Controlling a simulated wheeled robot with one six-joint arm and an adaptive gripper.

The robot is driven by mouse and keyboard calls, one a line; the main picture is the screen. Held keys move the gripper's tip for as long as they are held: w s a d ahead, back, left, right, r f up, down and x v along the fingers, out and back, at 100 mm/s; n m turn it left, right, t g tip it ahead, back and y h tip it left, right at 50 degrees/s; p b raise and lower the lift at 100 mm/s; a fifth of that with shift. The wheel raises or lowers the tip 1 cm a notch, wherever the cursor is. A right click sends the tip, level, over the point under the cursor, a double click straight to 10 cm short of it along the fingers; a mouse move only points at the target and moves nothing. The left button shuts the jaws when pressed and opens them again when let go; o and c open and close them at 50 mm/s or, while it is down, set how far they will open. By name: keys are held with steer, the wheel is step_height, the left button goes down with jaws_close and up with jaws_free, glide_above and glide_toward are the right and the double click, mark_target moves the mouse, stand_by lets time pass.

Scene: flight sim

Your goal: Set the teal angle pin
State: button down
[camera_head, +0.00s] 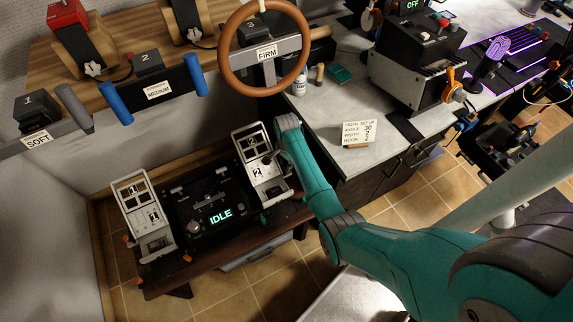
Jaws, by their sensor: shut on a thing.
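Two light-grey pedal units stand on a dark wooden base, pedal 1 (145,215) at left and pedal 2 (259,164) at right. Between them is a black control box (208,198) whose green display reads IDLE. My teal arm reaches in from the lower right and bends down at pedal 2. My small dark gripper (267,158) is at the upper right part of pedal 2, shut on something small. The teal angle pin cannot be made out clearly; the gripper and arm cover that spot.
A set-up card (357,133) on the grey bench (325,115) reads ANGLE 30; its other lines are hard to read. Grey and blue handles (115,103) hang at upper left. Tiled floor (240,290) is free in front.

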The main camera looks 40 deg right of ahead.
steer(key=shift+w+r, duration=0.1)
steer(key=shift+r, duration=0.6)
steer(key=c, duration=1.2)
jaws_free()
steer(key=shift+c, duration=0.2)
steer(key=shift+r, duration=0.1)
step_height(320, 180, up, 7)
steer(key=shift+r, duration=0.15)
